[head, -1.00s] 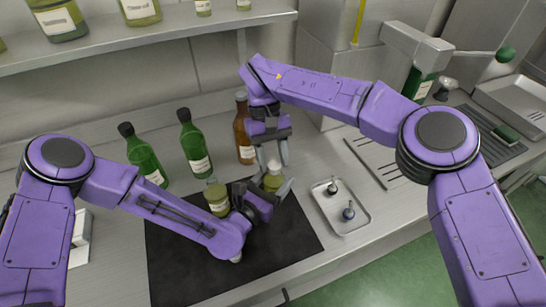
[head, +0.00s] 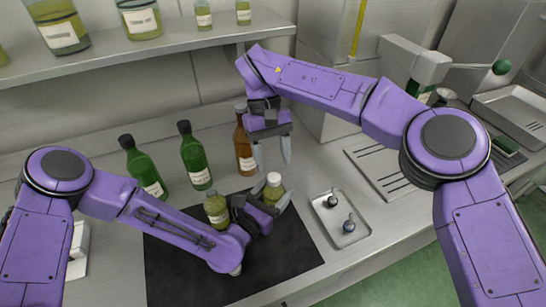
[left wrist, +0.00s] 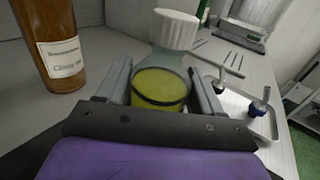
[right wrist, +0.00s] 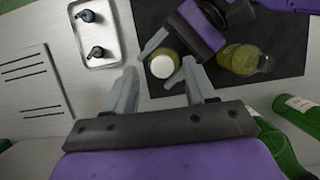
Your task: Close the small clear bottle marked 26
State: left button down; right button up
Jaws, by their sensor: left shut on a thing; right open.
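A small clear bottle (left wrist: 158,88) with yellow-green oil stands upright in my left gripper (head: 268,199), which is shut around its body. A white ribbed cap (left wrist: 176,28) sits on its neck; the cap also shows in the head view (head: 273,179) and right wrist view (right wrist: 162,67). I cannot tell how tight it is. The number on this bottle is not visible. My right gripper (head: 273,162) is open and empty above and behind the cap, apart from it. A second small oil bottle (head: 216,208) stands to the left, its mark unreadable.
A black mat (head: 180,262) lies under the small bottles. Two green bottles (head: 195,160) and a brown bottle (head: 244,150) stand behind. A metal tray (head: 341,224) with two small dark-topped items is at right. A shelf (head: 150,52) with jars hangs above.

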pick_arm(q)
jog(key=shift+s, duration=0.1)
pick_arm(e)
notch_tip(320, 180, up, 8)
jog(key=d+n+t, duration=0.2)
jog(key=n+t, duration=0.1)
jog(key=n, duration=0.6)
jog(key=f+n, duration=0.1)
jog(key=n, duration=0.6)
jog(key=s+f+n, duration=0.1)
jog(key=f+n, duration=0.1)
jog(key=n, duration=0.6)
jog(key=f+n+y, duration=0.1)
jog(key=n, duration=0.7)
jog(key=shift+s+a+f+t, duration=0.15)
jog(key=shift+f+t, duration=0.1)
jog(key=shift+t, duration=0.15)
jog(key=n, duration=0.3)
jog(key=a+n, duration=0.1)
jog(key=n, duration=0.1)
jog(key=shift+f+y, duration=0.3)
jog(key=n, duration=0.3)
jog(key=shift+w+a+n, duration=0.2)
jog(key=shift+w+n, duration=0.1)
